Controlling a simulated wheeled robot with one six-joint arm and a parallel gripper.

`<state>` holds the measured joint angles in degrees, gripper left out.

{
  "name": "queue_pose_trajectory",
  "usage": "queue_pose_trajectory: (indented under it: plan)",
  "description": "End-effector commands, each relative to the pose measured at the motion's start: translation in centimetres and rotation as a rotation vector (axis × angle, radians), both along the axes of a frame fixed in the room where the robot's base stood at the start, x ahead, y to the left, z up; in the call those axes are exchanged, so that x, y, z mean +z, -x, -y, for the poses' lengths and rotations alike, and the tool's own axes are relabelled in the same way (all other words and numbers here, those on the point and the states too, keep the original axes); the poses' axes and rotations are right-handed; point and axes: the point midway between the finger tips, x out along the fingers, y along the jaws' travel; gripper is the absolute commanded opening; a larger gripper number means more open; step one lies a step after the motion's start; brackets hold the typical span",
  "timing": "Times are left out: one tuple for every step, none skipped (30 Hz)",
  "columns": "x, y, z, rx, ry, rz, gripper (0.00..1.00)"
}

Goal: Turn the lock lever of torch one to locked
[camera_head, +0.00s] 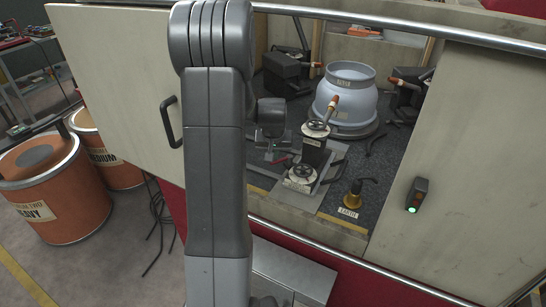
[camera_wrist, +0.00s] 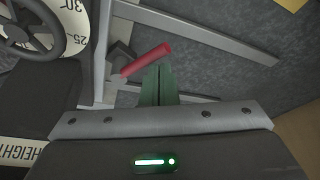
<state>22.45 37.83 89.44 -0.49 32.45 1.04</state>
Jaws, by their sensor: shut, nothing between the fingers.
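A red lever (camera_wrist: 146,60) on a grey pivot shows in the wrist view, slanting up to the right. I take it for the lock lever of torch one; no label on it is legible. My gripper (camera_wrist: 158,68) has its green fingers together, pointing at the lever. Their tips are at or just short of its lower edge; I cannot tell if they touch. In the head view a torch stand (camera_head: 313,148) has two handwheels and a copper-tipped torch (camera_head: 332,106). The lever is a tiny red spot left of the stand, beside my wrist.
A handwheel with a numbered dial (camera_wrist: 30,30) and a HEIGHT plate (camera_wrist: 28,150) lie close left of my gripper. A grey bar (camera_wrist: 200,30) crosses beyond the lever. A grey cylinder (camera_head: 346,95) stands behind the torch. A sliding door (camera_head: 120,75) is at left.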

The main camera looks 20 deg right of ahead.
Motion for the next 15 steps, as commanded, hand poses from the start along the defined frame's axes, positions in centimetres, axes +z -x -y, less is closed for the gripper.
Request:
queue_pose_trajectory:
  plan:
    - [-0.4, 0.4, 0.0, -0.001, -0.001, -0.002, 0.0]
    - [-0.4, 0.5, 0.0, -0.001, -0.001, -0.001, 0.0]
    - [-0.4, 0.7, 0.0, -0.002, -0.001, -0.001, 0.0]
    - [-0.4, 0.9, 0.1, -0.002, -0.001, -0.001, 0.0]
    - [-0.4, 1.0, 0.1, -0.002, -0.001, -0.001, 0.0]
    - [-0.3, 1.2, 0.2, -0.002, -0.001, -0.001, 0.0]
    - [-0.3, 1.3, 0.2, -0.002, -0.001, -0.001, 0.0]
    - [-0.3, 1.5, 0.2, -0.002, -0.001, -0.001, 0.0]
    - [-0.3, 1.7, 0.3, -0.002, -0.001, -0.001, 0.0]
    - [-0.3, 1.8, 0.3, -0.002, -0.001, -0.002, 0.0]
    - [-0.3, 1.9, 0.3, -0.002, -0.001, -0.002, 0.0]
    - [-0.3, 2.1, 0.4, -0.002, -0.002, -0.002, 0.0]
    - [-0.2, 2.2, 0.4, -0.002, -0.002, -0.002, 0.0]
    - [-0.2, 2.2, 0.5, -0.003, -0.002, -0.001, 0.0]
    - [-0.2, 2.3, 0.5, -0.003, -0.002, -0.001, 0.0]
